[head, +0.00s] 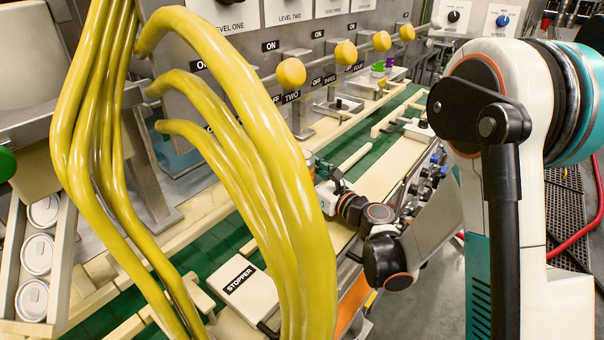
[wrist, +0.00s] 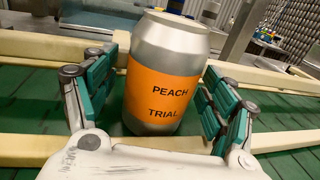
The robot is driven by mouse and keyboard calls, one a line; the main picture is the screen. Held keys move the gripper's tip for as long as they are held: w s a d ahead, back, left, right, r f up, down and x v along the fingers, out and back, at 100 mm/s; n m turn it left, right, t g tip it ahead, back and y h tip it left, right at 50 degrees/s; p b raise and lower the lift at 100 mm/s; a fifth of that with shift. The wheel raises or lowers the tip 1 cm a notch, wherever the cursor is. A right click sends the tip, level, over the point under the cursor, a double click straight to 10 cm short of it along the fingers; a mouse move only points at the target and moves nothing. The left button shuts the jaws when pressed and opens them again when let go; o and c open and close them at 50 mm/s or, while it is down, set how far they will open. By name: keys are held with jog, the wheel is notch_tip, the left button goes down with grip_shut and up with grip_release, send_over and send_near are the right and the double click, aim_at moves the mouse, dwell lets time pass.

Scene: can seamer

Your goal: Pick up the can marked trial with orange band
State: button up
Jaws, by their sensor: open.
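A silver can with an orange band reading PEACH TRIAL (wrist: 163,88) stands upright on the green conveyor in the wrist view. My gripper (wrist: 160,105) is open, with its teal-padded fingers on either side of the can. A gap shows at the left finger; the right finger is very close to the can, and I cannot tell whether it touches. In the head view my gripper (head: 326,187) is over the conveyor, partly behind yellow hoses, and only a sliver of the can (head: 309,160) shows there.
Thick yellow hoses (head: 225,150) cross the head view in front of the conveyor. Cream rails (wrist: 40,50) border the green belt (wrist: 30,100). A STOPPER block (head: 245,290) sits nearer. White-lidded cans (head: 37,254) stand in a rack at left. Yellow knobs (head: 291,72) line the panel.

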jog(key=c, duration=1.4)
jog(key=shift+r, duration=0.1)
